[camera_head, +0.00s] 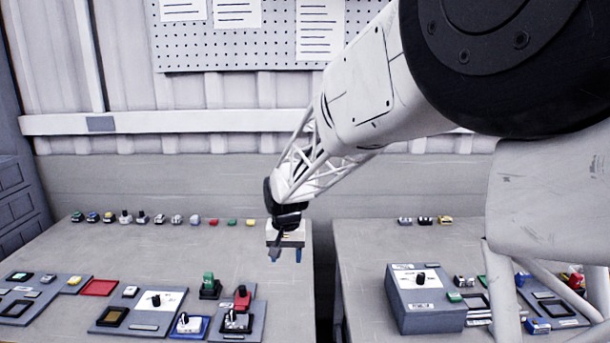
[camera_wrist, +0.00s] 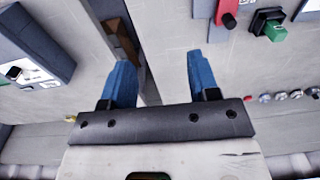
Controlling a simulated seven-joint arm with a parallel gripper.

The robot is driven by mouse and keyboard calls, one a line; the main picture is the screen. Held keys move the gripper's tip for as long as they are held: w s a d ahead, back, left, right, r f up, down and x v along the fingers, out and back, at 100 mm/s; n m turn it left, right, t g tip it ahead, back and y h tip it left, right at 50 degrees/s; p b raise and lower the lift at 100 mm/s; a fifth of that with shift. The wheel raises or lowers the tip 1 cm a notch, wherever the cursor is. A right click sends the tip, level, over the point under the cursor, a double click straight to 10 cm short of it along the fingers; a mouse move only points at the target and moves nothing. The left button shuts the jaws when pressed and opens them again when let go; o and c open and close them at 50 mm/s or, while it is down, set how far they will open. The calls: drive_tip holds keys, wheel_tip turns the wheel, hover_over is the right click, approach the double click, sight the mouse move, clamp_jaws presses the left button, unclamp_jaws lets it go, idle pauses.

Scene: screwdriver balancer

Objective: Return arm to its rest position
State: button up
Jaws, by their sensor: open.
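My gripper (camera_head: 285,254) hangs above the right edge of the left table (camera_head: 150,250), near the gap between the two tables. Its two blue fingers also show in the wrist view (camera_wrist: 157,85), apart with nothing between them. My arm comes in from the upper right of the head view and reaches down to the middle. The gripper touches no object that I can see.
Panels with switches and coloured parts line the left table's front, including a green switch (camera_head: 209,286) and a red one (camera_head: 242,297). A grey box (camera_head: 425,298) stands on the right table (camera_head: 365,250). Several small parts lie in rows at the back. A pegboard (camera_head: 250,45) hangs behind.

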drive_tip(key=s+d+r, duration=0.6)
drive_tip(key=s+d, duration=0.7)
drive_tip(key=s, duration=0.5)
drive_tip(key=s+d+r+t, duration=0.1)
drive_tip(key=s+d, duration=0.4)
drive_tip(key=s, duration=0.5)
drive_tip(key=s+d, duration=0.5)
drive_tip(key=s, duration=0.4)
drive_tip(key=shift+s+d+r+t, duration=0.2)
drive_tip(key=shift+s+r+t, duration=0.1)
drive_tip(key=shift+r+t, duration=0.1)
drive_tip(key=shift+c, duration=0.7)
